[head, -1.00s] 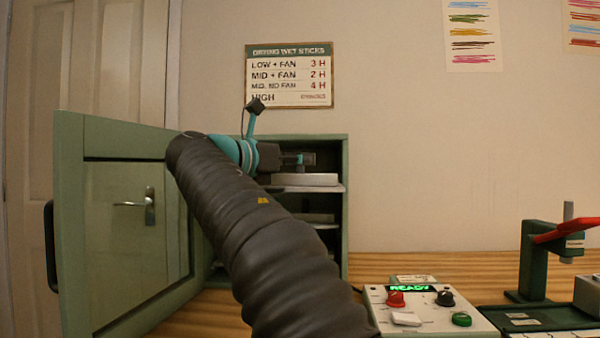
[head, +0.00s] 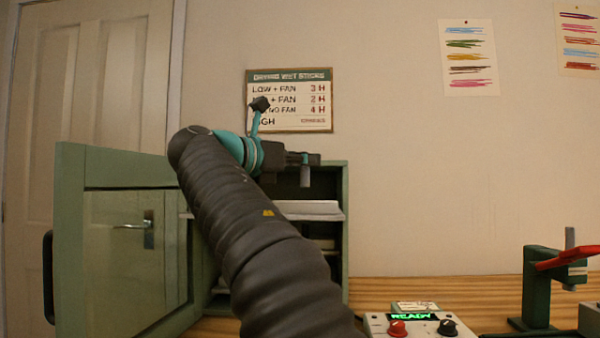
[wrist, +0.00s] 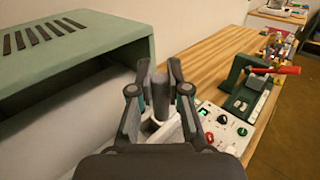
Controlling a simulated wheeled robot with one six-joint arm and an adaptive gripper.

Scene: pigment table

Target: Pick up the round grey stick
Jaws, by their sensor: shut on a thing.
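The round grey stick (head: 305,176) is held upright in my gripper (head: 306,159), in front of the upper part of the open green cabinet (head: 346,215). In the wrist view the stick (wrist: 160,90) stands between the two fingers of my gripper (wrist: 160,82), which are shut on it. Its lower end hangs free above a pale tray (head: 308,208) on the cabinet's upper shelf. My dark sleeved arm hides much of the cabinet's inside.
The cabinet door (head: 120,240) stands open at the left. A control box (head: 420,322) reading READY and a green press with a red lever (head: 568,260) stand on the wooden table (head: 440,290).

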